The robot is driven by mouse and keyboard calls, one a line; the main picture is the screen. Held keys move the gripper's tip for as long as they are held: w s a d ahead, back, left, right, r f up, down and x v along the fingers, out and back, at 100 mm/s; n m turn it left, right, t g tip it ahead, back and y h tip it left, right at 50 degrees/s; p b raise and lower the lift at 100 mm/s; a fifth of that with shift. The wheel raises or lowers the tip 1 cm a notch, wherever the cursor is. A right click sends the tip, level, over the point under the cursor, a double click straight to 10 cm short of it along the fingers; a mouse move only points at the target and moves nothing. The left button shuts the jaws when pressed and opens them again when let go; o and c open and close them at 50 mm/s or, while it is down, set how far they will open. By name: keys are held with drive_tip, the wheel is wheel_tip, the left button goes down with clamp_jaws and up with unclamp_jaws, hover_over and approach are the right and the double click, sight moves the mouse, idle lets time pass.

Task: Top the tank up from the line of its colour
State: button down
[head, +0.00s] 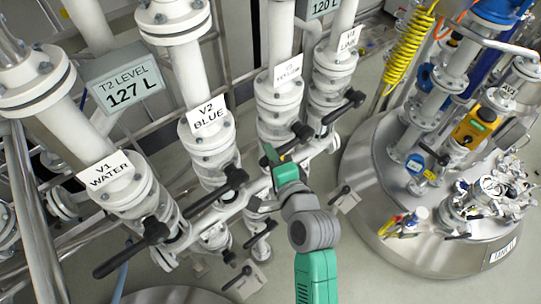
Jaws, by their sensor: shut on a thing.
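My gripper (271,156) is at the end of the green and grey arm, low on the third valve column. It is shut at the lower end of that column's black lever (301,131); the wrist hides part of the contact. The column's white label (286,73) is too blurred to read. To its left, V2 BLUE (210,115) has a black lever (215,193) slanting down left. V1 WATER (105,172) has a similar lever (130,251). The far column (349,40) has another lever (343,107). A display (127,86) reads T2 LEVEL 127 L.
A second display (318,6) reads 120 L. A large steel vessel (370,215) with crowded fittings stands at right, with a yellow coiled hose (407,48) behind it. Small levered valves (345,194) sit low near the columns. Pale floor shows between columns and vessel.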

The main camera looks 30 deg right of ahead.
drive_tip(key=shift+r, duration=0.2)
drive_tip(key=c, duration=1.3)
unclamp_jaws()
drive_tip(key=shift+f, duration=0.1)
drive_tip(key=b+v, duration=0.1)
drive_tip(key=v, duration=0.6)
drive_tip(key=shift+s+a, duration=0.1)
drive_tip(key=shift+s, duration=0.3)
drive_tip(key=w+a+r+n+t, duration=0.15)
drive_tip(key=a+r+n, duration=0.25)
drive_tip(key=r, duration=0.4)
drive_tip(key=w+a+r+n+t, duration=0.1)
drive_tip(key=a+r+n+t, duration=0.15)
drive_tip(key=r, duration=0.65)
drive_tip(key=w+a+r+n+t, duration=0.1)
drive_tip(key=a+r+n, duration=0.4)
drive_tip(key=r, duration=0.3)
drive_tip(key=s+a+r+n+t, duration=0.1)
drive_tip(key=s+a+r+n, duration=0.1)
drive_tip(key=r, duration=0.3)
drive_tip(key=s+a+r+n+t+y, duration=0.1)
drive_tip(key=s+a+r+n, duration=0.2)
drive_tip(key=r, duration=0.3)
drive_tip(key=s+a+r+n+t+y+p, duration=0.1)
drive_tip(key=s+a+r+n+t, duration=0.1)
drive_tip(key=r, duration=0.4)
drive_tip(key=shift+s+a+r, duration=0.2)
drive_tip(key=shift+s+a, duration=0.15)
drive_tip(key=shift+a, duration=0.1)
